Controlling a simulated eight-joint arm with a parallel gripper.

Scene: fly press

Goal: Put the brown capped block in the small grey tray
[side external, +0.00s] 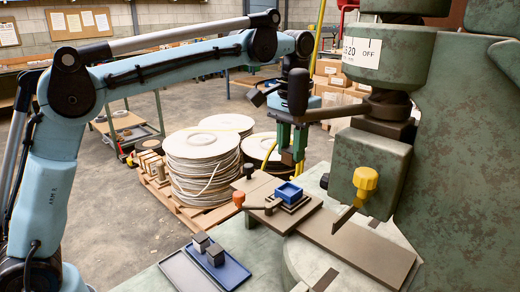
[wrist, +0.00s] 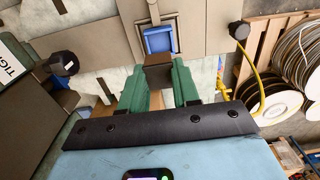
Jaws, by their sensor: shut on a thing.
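My gripper (side external: 292,160) hangs above the press bed, with its green fingers shut on a brown block (side external: 287,158). In the wrist view the block (wrist: 158,77) shows dark brown between the two green fingertips of my gripper (wrist: 160,85). Its cap cannot be made out clearly. The block is held in the air, above and apart from a small blue open box (side external: 289,192) on the press fixture. That box also shows just beyond the block in the wrist view (wrist: 158,40). A small grey tray (side external: 186,273) lies on the bench at the front left, away from my gripper.
A blue tray (side external: 232,274) beside the grey one holds two dark capped blocks (side external: 208,249). The green press body (side external: 450,150), a yellow knob (side external: 365,180) and an orange-knobbed clamp (side external: 240,198) stand near my gripper. Cable reels (side external: 200,165) stand on a pallet behind.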

